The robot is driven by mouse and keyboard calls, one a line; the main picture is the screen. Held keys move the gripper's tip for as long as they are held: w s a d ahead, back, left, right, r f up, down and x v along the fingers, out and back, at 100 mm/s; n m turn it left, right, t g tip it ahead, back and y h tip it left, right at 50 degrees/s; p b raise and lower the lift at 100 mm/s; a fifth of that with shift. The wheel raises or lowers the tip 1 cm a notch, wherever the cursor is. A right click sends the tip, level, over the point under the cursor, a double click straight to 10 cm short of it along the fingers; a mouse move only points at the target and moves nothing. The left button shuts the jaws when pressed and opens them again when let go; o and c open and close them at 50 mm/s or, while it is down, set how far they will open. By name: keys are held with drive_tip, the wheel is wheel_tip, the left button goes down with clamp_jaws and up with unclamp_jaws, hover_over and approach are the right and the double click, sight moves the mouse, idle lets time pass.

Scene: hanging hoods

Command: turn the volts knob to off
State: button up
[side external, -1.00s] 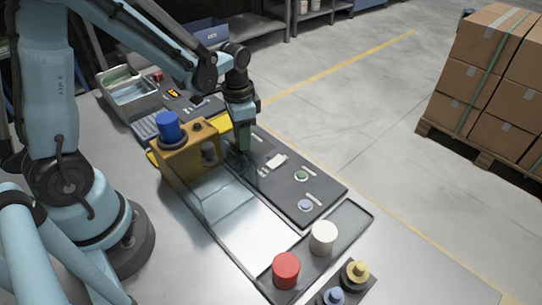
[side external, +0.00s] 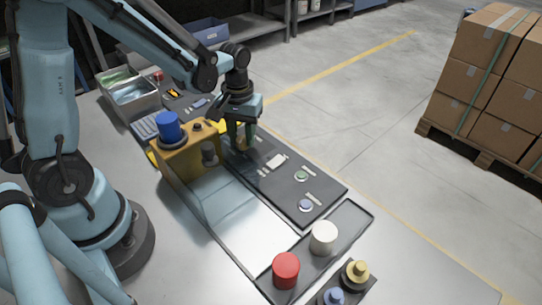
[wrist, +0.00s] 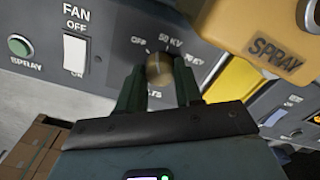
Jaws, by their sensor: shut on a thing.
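The volts knob (wrist: 158,70) is a round brown knob on the dark grey panel (wrist: 118,55). Its label is mostly covered, with only its end showing. OFF is printed to the knob's upper left, 50 KV above it, and a partly hidden KV mark to its right. A pale line on the knob points roughly upward, between OFF and 50 KV. My gripper (wrist: 158,85) has its two green fingers on either side of the knob, shut on it. In the side view my gripper (side external: 241,136) reaches down to the panel behind the yellow box.
A yellow SPRAY box (wrist: 262,38) stands close at the right in the wrist view; in the side view this box (side external: 188,155) carries a blue cap. A white FAN switch (wrist: 75,54) and green SPRAY button (wrist: 20,46) are left of the knob.

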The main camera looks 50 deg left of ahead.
sight(242, 139)
drive_tip(key=n, duration=0.5)
drive_tip(key=shift+n, duration=0.3)
idle(0.4)
drive_tip(key=o, duration=1.1)
drive_tip(key=shift+c, duration=0.2)
drive_tip(key=shift+r, duration=0.1)
wheel_tip(242, 139, up, 12)
